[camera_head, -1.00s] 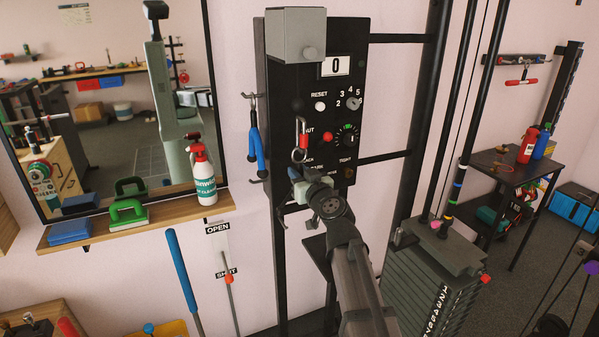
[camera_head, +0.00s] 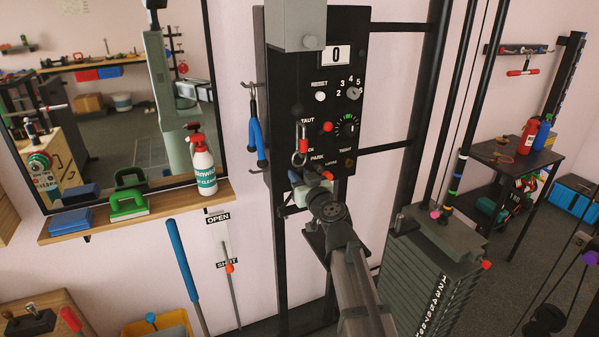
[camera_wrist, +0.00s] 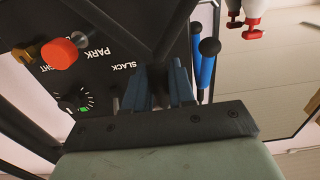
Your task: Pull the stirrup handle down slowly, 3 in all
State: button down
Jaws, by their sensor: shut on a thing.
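My gripper (camera_head: 300,184) is in front of the lower part of the black panel (camera_head: 286,90), just below the metal clip (camera_head: 303,142) with its red part and ring. In the wrist view my gripper (camera_wrist: 160,84) is shut on a dark bar (camera_wrist: 158,72), which I take to be the stirrup handle; dark struts spread away from it. My fingers and wrist hide most of the handle. The counter (camera_head: 336,55) on the panel shows 0. A red-tipped knob (camera_wrist: 58,53) sits near the PARK label, to the left of the gripper in the wrist view.
A dial (camera_head: 347,126) and a white RESET button (camera_head: 320,96) are on the panel. A blue-handled tool (camera_head: 257,140) hangs close by on the left. A grey weight stack (camera_head: 432,275) stands to the right. A shelf (camera_head: 170,211) with a spray bottle (camera_head: 203,165) is below the mirror.

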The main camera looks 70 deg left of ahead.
aim_at(300, 166)
jog(key=shift+f, duration=0.15)
jog(key=shift+f, duration=0.65)
jog(key=shift+r, duration=1.3)
jog(key=shift+r, duration=1.2)
jog(key=shift+r, duration=1.05)
